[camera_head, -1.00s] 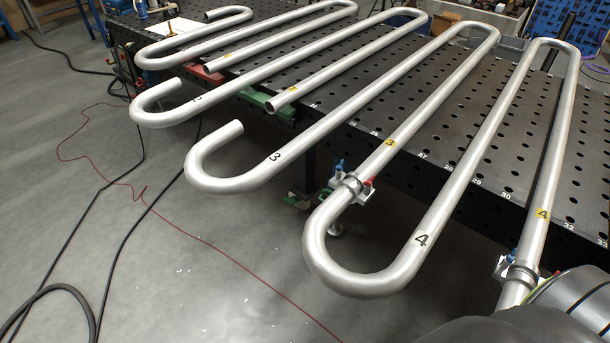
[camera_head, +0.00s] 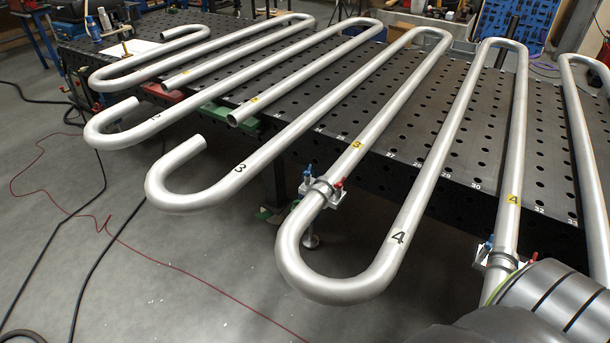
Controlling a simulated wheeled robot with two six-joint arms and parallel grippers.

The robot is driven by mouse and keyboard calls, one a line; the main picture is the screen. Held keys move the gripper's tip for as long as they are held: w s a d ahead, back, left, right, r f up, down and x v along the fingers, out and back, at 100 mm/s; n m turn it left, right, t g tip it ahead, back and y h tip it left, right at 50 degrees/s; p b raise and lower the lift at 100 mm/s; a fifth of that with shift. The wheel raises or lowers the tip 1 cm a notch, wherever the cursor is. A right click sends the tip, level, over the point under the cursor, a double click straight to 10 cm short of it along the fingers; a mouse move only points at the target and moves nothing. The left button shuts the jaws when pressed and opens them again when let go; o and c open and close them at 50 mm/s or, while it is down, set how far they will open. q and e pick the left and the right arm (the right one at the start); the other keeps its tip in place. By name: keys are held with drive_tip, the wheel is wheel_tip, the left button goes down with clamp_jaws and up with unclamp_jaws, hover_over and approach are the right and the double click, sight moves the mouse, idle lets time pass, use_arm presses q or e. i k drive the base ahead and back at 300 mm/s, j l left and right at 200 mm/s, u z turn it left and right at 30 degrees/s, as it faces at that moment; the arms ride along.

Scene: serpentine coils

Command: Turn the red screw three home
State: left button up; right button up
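The red screw three (camera_head: 339,184) is a small red-handled piece on the right side of a clamp (camera_head: 321,189) around the tube joint just below the yellow 3 label (camera_head: 356,146). A blue-handled piece (camera_head: 308,170) sits on the clamp's left side. The screw is too small to tell how far it is turned in. The silver tube marked 4 (camera_head: 398,238) bends below this clamp. Part of my own arm fills the bottom right corner. No gripper fingers show in this view.
A second clamp (camera_head: 500,261), with blue and red pieces, is around the tube below the yellow 4 label, close to my arm. Several silver coils overhang the edge of the perforated table (camera_head: 455,150). Black cables and a red one lie on the grey floor.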

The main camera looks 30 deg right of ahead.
sight(338, 185)
drive_tip(key=k+z, duration=0.4)
drive_tip(key=k, duration=0.7)
